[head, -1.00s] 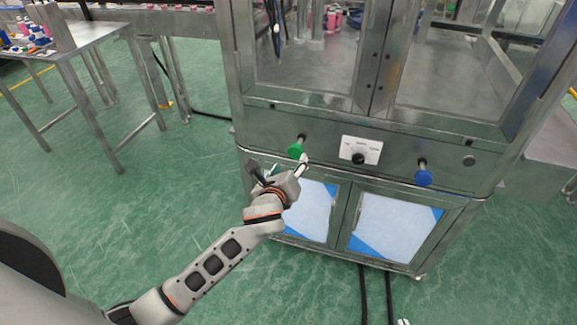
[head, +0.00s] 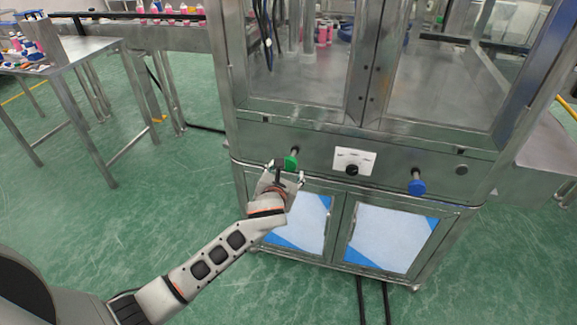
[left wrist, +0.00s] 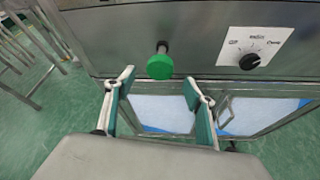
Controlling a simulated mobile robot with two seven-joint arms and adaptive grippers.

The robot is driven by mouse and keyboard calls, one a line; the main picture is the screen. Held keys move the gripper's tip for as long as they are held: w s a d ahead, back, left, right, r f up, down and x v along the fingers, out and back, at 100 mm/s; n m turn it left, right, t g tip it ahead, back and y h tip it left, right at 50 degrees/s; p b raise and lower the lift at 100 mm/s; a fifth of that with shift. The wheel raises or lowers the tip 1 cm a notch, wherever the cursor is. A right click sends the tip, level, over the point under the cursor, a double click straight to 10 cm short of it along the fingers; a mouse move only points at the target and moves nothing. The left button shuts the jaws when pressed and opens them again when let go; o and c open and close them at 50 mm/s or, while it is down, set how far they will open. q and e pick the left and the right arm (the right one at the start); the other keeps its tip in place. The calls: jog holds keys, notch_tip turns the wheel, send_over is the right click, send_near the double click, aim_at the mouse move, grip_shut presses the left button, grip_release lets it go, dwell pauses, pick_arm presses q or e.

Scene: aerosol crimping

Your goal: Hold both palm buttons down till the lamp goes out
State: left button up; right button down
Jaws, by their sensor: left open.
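The green palm button (head: 291,162) sticks out from the front panel of the steel machine. The blue palm button (head: 417,187) sticks out further right on the same panel, with no gripper near it. My left gripper (head: 286,174) is open and empty, just in front of and below the green button. In the left wrist view the green button (left wrist: 160,66) shows between and beyond the two spread fingertips (left wrist: 158,84), and I see no contact. My right gripper is not in view. I cannot make out a lamp.
A white dial plate with a black knob (head: 352,168) sits between the buttons. Cabinet doors with white and blue panels (head: 391,234) are below. A steel table (head: 75,62) with small bottles stands at the left. Black cables lie on the green floor.

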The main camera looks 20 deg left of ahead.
aim_at(289, 165)
pick_arm(q)
jog(key=x, duration=0.6)
jog(key=shift+w+f, duration=0.15)
jog(key=shift+w, duration=0.2)
